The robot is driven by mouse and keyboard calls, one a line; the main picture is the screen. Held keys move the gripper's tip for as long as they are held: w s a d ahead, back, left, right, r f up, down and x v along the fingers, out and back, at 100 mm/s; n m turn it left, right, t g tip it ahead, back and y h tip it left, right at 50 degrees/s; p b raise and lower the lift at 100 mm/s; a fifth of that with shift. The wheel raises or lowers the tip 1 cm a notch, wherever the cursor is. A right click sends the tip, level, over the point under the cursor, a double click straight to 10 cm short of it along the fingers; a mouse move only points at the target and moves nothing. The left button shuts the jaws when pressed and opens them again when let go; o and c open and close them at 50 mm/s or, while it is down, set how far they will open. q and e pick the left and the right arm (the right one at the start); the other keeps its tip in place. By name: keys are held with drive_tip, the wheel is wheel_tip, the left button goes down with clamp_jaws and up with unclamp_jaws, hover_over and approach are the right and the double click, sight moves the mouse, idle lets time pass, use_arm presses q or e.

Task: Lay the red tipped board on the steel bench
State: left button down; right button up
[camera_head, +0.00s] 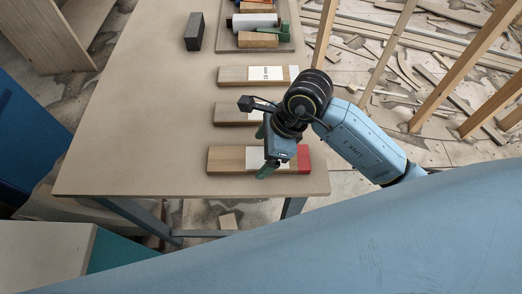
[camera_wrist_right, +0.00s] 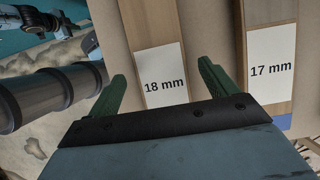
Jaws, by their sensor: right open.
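The red tipped board (camera_head: 228,160) lies flat near the front edge of the tan tabletop, with a white label and a red right end. My right gripper (camera_head: 265,152) is open over the label part of this board, with one green finger towards each long side. In the right wrist view a board labelled 18 mm (camera_wrist_right: 160,60) lies between the open fingers of the right gripper (camera_wrist_right: 162,90); its tip is hidden behind the gripper. I cannot tell whether the fingers touch it. I cannot tell which surface is the steel bench. My left gripper is not clearly seen.
Two more labelled boards lie behind, a nearer one (camera_head: 228,113) and a farther one (camera_head: 232,76). A board labelled 17 mm with a blue end (camera_wrist_right: 270,60) is at right in the wrist view. A dark block (camera_head: 194,32) and a loaded tray (camera_head: 286,46) stand farther back. The tabletop's left side (camera_head: 130,130) is clear.

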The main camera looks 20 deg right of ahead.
drive_tip(key=v, duration=1)
drive_tip(key=shift+r+p, duration=0.25)
drive_tip(key=shift+p, duration=0.05)
drive_tip(key=shift+s+d, duration=0.1)
